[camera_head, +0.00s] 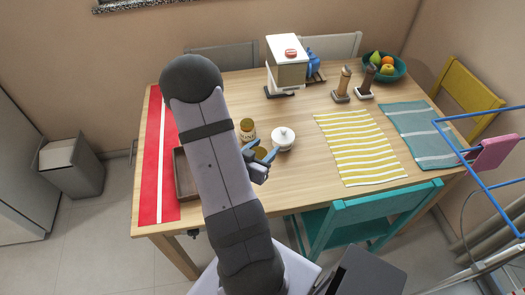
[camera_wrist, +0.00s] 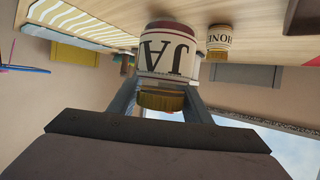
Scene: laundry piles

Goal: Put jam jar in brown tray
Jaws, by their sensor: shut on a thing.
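The jam jar (camera_wrist: 168,52) has a white label with large dark letters and a gold lid. It shows upside down in the wrist view. My gripper (camera_wrist: 160,98) is shut on its lid end, one finger on each side. In the head view the gold lid (camera_head: 260,153) shows beside my gripper (camera_head: 264,163), and my arm hides most of the jar. I cannot tell whether its base touches the table. The brown tray (camera_head: 181,176) lies on the table to the left, partly behind my arm. A brown edge (camera_wrist: 303,18) at the wrist view's top right may be this tray.
A honey jar (camera_head: 248,126) stands behind the jam jar and also shows in the wrist view (camera_wrist: 219,40). A white lidded pot (camera_head: 283,138) stands close on the right. A red runner (camera_head: 158,160) lies at the table's left. A yellow striped mat (camera_head: 360,148) lies to the right.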

